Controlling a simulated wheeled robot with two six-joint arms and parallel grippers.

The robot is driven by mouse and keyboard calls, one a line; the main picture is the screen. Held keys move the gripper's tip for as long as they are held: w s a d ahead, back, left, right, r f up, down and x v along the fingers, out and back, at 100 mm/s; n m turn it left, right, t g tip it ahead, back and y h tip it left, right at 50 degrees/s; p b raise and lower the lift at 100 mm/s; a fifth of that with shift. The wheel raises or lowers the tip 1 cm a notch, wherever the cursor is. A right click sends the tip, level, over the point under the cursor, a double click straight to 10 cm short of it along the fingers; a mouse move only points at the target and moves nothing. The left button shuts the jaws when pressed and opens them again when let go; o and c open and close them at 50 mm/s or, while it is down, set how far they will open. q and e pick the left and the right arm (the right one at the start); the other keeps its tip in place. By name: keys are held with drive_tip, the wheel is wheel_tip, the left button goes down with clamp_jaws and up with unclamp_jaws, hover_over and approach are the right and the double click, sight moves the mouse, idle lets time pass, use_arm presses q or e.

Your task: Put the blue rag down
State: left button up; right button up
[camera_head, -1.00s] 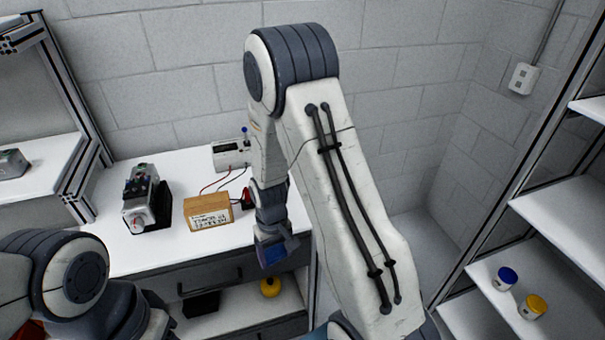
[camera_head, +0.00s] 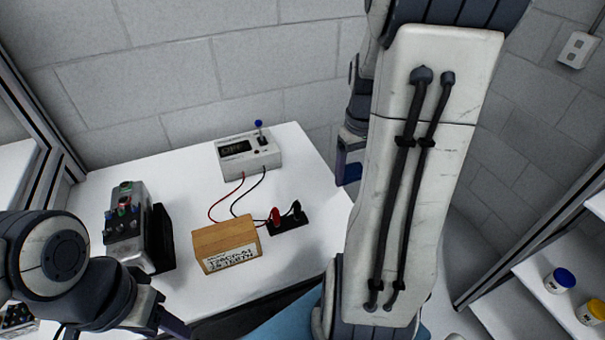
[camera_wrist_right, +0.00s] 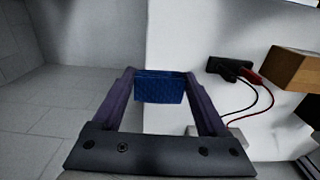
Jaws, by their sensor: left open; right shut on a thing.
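The blue rag (camera_wrist_right: 160,87) is a small folded textured cloth. My right gripper (camera_wrist_right: 160,80) is shut on it, with a finger on each side. In the wrist view the rag overlaps the edge of the white bench (camera_wrist_right: 180,35), with grey floor to the left. I cannot tell how high it is above the bench. In the head view my right gripper (camera_head: 348,170) is at the bench's right end, partly hidden by my own right arm. My left gripper (camera_head: 172,326) is open at the lower left, cut off by the picture's bottom edge.
On the bench are a grey device with knobs (camera_head: 128,225), a labelled wooden block (camera_head: 226,245), a white meter (camera_head: 249,155) and a black terminal strip (camera_head: 288,221) joined by red and black wires. Bare bench lies right of the meter. A shelf with two jars (camera_head: 560,281) stands at right.

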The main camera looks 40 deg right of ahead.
drive_tip(key=p, duration=0.2)
hover_over(316, 185)
wheel_tip(316, 185, down, 6)
drive_tip(key=shift+s+f, duration=0.15)
drive_tip(key=shift+f, duration=0.3)
wheel_tip(316, 185, down, 3)
drive_tip(key=shift+f+p, duration=0.2)
drive_tip(key=shift+p, duration=0.25)
drive_tip(key=shift+f, duration=0.25)
